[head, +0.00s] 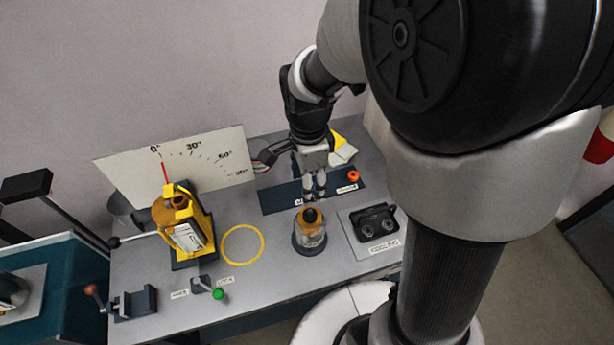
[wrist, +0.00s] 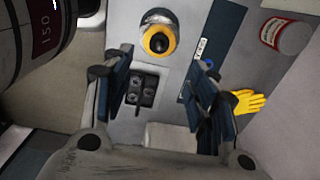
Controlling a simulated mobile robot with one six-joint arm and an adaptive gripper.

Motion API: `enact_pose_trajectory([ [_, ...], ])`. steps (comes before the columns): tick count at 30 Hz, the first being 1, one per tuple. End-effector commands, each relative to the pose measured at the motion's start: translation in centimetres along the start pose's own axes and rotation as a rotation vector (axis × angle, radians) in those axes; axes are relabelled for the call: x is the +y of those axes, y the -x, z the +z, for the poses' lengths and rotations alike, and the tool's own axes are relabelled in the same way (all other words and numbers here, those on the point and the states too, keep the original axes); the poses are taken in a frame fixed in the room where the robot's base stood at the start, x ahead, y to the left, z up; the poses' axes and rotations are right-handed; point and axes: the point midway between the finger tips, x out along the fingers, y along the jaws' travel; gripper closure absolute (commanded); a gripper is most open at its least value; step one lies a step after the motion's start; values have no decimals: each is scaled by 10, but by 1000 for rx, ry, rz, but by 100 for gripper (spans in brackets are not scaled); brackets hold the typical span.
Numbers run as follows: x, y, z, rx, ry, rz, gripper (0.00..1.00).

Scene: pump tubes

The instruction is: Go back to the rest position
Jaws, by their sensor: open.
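My gripper (head: 314,190) hangs over the blue strip at the back of the grey bench, with its fingers pointing down. In the wrist view its two dark fingers (wrist: 163,95) stand wide apart with nothing between their tips. A clear jar with an amber and black top (head: 310,232) stands upright on the bench, in front of my gripper and apart from it. It also shows at the top of the wrist view (wrist: 158,36).
A black block with round sockets (head: 375,222) sits right of the jar. A yellow-framed device (head: 184,225) stands left, before a white angle board (head: 195,165). A yellow ring (head: 243,245) marks bare bench. A yellow glove (wrist: 245,102) and red-and-white can (wrist: 285,36) lie beyond the strip.

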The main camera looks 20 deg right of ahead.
Motion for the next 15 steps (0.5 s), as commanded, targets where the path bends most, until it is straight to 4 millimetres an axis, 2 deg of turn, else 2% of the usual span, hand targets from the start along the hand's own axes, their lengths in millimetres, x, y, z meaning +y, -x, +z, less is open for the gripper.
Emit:
enact_pose_trajectory([
  [10, 2, 6, 0, 0, 28, -10, 47],
  [13, 9, 24, -1, 2, 133, -42, 47],
  [15, 19, 44, -2, 10, 260, -80, 47],
])
